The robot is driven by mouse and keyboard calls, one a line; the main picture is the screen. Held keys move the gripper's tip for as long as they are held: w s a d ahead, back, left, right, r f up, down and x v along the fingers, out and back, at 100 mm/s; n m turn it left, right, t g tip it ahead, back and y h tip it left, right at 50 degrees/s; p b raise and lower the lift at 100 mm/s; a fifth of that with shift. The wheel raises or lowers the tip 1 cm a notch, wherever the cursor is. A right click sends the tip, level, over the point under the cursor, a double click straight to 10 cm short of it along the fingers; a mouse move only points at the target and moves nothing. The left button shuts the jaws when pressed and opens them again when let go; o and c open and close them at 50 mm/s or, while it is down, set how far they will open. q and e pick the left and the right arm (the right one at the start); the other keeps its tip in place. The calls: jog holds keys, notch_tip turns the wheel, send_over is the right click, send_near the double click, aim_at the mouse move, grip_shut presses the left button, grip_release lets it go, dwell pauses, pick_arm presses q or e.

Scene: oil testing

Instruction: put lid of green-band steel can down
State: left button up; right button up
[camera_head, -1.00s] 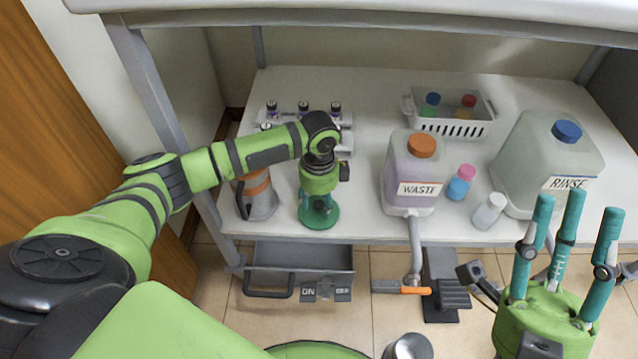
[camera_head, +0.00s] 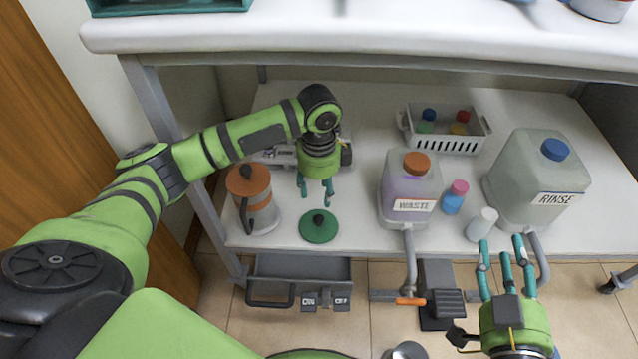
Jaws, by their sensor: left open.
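The green lid (camera_head: 318,228) with a dark knob lies flat on the lower white shelf, near its front edge. My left gripper (camera_head: 314,192) is open and empty just above and behind the lid, fingers pointing down and apart from it. A steel can with an orange band and orange lid (camera_head: 253,205) stands left of the green lid. I cannot make out the green-band can itself. My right gripper (camera_head: 504,248) is open and empty at the lower right, in front of the shelf, fingers pointing up in the picture.
The WASTE jug (camera_head: 409,190), a blue bottle with a pink cap (camera_head: 453,198), a white bottle (camera_head: 481,226) and the RINSE jug (camera_head: 538,180) stand to the right. A white basket (camera_head: 445,143) is behind. The upper worktop (camera_head: 330,42) overhangs the shelf. A grey drawer (camera_head: 300,272) hangs below.

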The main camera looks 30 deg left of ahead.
pick_arm(q)
jog(key=s+d+f+n+t+h, duration=0.1)
jog(key=d+f+t+h, duration=0.1)
jog(key=d, duration=0.5)
jog(key=s+d+f+t+h, duration=0.1)
jog(key=d+f+h, duration=0.1)
jog(key=d, duration=0.5)
jog(key=s+d+r+n+t+h, duration=0.2)
jog(key=d+r+n+t+h, duration=0.15)
jog(key=d+r+t, duration=0.2)
jog(key=s+a+r+n+t+y, duration=0.3)
jog(key=a+r+n+t, duration=0.4)
jog(key=r+n+t, duration=0.1)
notch_tip(320, 180, up, 3)
jog(key=shift+s+a+f+n, duration=0.15)
jog(key=shift+s+a+n, duration=0.15)
jog(key=shift+n, duration=0.35)
jog(key=shift+d, duration=0.1)
